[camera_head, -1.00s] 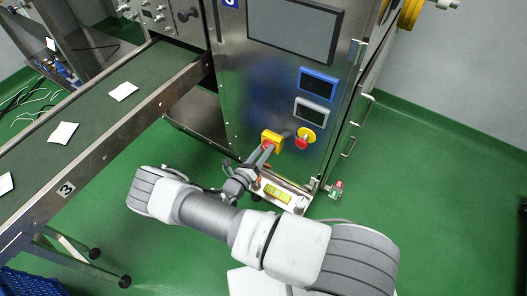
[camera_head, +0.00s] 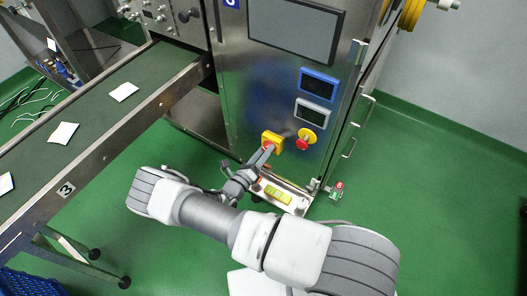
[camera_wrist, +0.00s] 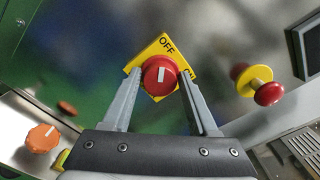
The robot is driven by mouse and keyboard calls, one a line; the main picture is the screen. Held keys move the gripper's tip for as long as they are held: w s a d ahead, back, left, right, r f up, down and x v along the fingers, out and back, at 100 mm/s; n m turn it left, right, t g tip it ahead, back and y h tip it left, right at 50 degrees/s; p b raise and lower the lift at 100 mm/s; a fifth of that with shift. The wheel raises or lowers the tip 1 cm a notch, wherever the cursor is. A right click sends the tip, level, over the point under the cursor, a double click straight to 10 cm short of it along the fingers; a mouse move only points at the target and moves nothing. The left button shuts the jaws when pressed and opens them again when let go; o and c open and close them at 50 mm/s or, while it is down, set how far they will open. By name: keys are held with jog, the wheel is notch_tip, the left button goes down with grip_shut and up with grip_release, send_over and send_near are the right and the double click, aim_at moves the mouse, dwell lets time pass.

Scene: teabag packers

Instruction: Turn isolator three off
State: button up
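The isolator is a red knob (camera_wrist: 159,77) on a yellow plate (camera_wrist: 138,64) marked OFF, with a second label partly hidden at its right. The knob's white mark stands upright in the wrist view, pointing roughly towards OFF. My gripper (camera_wrist: 161,80) has its two fingers apart, one on each side of the knob, with a narrow gap seeming to show at the tips. I cannot tell if either finger touches it. In the head view, the yellow isolator (camera_head: 273,141) is low on the steel cabinet front, with my gripper (camera_head: 267,150) up against it.
A red emergency button on a yellow base (camera_head: 306,137) sits to the right of the isolator. Above are a blue-framed display (camera_head: 319,84) and a white-framed display (camera_head: 312,111). A conveyor (camera_head: 95,105) marked 3 runs at left. Green floor (camera_head: 430,190) is clear at right.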

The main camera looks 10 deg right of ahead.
jog(key=shift+o, duration=1.3)
jog(key=p+v, duration=0.3)
jog(key=v, duration=1.4)
jog(key=shift+s+a+r, duration=0.15)
